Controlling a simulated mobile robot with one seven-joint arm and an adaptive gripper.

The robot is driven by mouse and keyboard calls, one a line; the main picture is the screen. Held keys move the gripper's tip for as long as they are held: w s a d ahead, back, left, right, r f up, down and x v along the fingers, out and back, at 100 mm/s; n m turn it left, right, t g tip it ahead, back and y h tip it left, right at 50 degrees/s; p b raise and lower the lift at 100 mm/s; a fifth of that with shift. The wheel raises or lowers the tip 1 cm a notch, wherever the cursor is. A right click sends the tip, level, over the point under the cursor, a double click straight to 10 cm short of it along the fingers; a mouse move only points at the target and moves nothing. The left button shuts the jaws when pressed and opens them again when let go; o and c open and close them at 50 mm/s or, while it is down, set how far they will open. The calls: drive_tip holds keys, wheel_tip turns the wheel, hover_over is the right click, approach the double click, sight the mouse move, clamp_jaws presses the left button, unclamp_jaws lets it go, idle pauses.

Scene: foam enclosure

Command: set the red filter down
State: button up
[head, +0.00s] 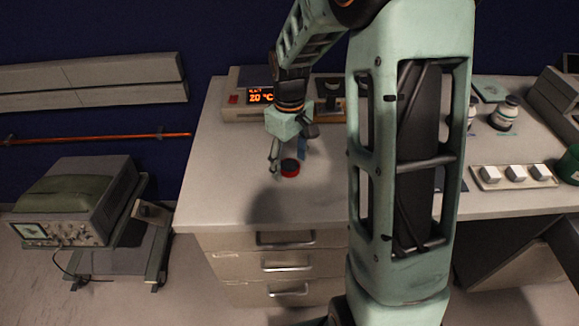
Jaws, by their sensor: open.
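The red filter (290,171) is a small round disc with a dark top and a red side. It appears to rest flat on the white bench top (235,190), near the left part of the bench. My gripper (286,166) is over the bench with its fingers pointing down and apart. One finger shows at the left of the filter and the other is partly seen behind it. I cannot tell whether a finger touches the filter.
A device with an orange display (262,96) stands behind my gripper. A tray with several white blocks (515,176) and jars (504,113) are on the right. My arm hides the middle of the bench. Bench top left of the filter is clear.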

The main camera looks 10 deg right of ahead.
drive_tip(key=shift+c, duration=0.3)
drive_tip(key=c, duration=1.3)
drive_tip(key=shift+r, duration=0.1)
